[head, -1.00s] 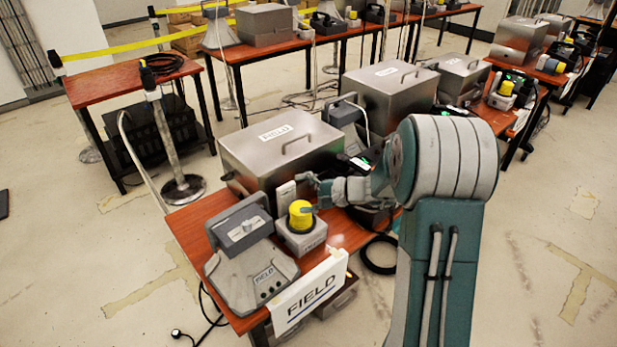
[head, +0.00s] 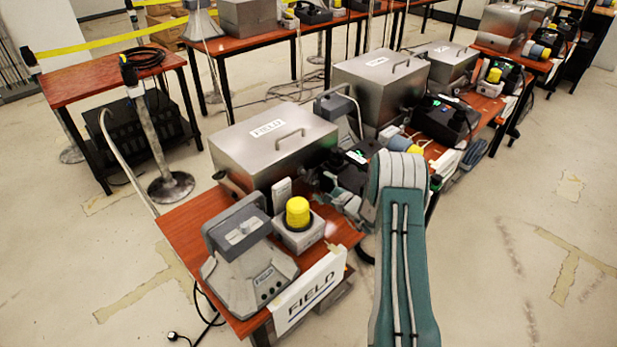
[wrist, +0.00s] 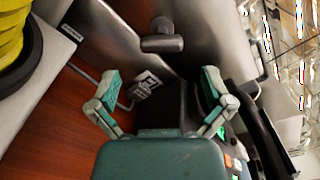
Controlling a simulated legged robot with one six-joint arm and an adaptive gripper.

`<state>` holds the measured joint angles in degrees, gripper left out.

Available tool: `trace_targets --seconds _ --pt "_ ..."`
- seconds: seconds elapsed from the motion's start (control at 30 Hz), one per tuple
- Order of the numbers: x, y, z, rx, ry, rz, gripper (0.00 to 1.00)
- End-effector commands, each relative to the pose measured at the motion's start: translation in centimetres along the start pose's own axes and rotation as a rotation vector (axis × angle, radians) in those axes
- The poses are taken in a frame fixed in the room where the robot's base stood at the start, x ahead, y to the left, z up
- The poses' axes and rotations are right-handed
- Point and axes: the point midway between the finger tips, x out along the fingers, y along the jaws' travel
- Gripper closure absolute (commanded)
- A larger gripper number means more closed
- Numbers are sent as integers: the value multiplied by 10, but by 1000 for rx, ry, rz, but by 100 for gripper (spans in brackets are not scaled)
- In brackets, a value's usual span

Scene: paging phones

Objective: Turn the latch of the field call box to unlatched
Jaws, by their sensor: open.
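The field call box (head: 265,143) is a grey metal box with a FIELD label and a top handle, on the red-brown table. In the wrist view a metal face (wrist: 108,35) bears a dark T-shaped knob (wrist: 162,43), which looks like the latch; it stands crosswise in that view. The head view does not show this knob clearly. My gripper (wrist: 160,88) is open and empty, its two fingers spread below the knob in the wrist view and apart from it.
A yellow beacon (head: 298,212) on a grey base stands before the box; it also shows in the wrist view (wrist: 12,35). A grey desk unit (head: 250,275) and a FIELD sign (head: 308,290) are at the front. A black device (head: 445,118) and another metal box (head: 378,88) stand right.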

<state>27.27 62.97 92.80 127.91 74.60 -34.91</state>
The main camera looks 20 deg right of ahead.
Motion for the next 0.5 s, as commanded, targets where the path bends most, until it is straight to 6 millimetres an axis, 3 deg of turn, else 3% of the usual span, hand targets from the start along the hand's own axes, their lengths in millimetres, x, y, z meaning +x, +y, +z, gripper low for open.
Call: trace_targets --seconds 0.23,0.5 --pt "42 0 1 -1 -2 1 0" --pt "57 0 0 1 -1 0 0"
